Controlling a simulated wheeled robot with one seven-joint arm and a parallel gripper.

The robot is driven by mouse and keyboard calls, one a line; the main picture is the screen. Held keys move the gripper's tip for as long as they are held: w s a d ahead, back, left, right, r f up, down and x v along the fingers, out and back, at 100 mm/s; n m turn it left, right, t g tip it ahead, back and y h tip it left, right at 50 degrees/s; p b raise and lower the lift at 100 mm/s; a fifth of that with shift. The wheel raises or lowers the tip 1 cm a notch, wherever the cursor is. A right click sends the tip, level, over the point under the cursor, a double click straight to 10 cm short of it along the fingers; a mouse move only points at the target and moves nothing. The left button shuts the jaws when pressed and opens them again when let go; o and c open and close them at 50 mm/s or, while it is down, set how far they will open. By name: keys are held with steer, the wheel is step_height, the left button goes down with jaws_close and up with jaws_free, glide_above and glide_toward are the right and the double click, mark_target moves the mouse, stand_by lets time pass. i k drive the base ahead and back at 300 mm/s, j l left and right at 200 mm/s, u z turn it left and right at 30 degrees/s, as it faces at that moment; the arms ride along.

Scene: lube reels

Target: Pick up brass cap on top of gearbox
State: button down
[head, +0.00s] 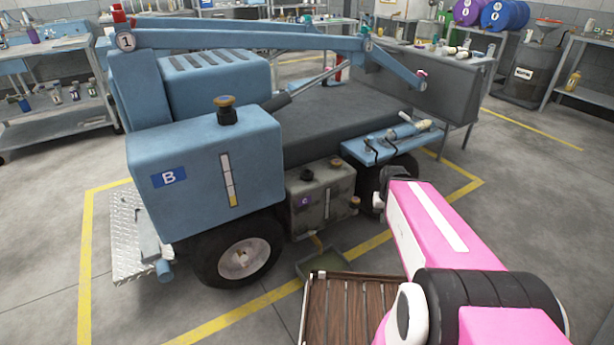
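My pink arm reaches in from the lower right. Its dark far end (393,180) is right of the box, apart from both top caps. My gripper's fingers cannot be made out there.
The blue tank marked B (200,185) stands left of the box and has a brass-topped black cap (226,108). A blue side shelf (385,143) with tools is above right of the box. A drip tray (325,263) and a slatted wooden surface (345,315) lie below.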

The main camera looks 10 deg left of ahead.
mark_target(336, 163)
steer(key=l+u, duration=0.1)
steer(key=l, duration=1.05)
steer(key=i+l+u, duration=0.1)
steer(key=i+l, duration=0.6)
steer(key=i, duration=0.1)
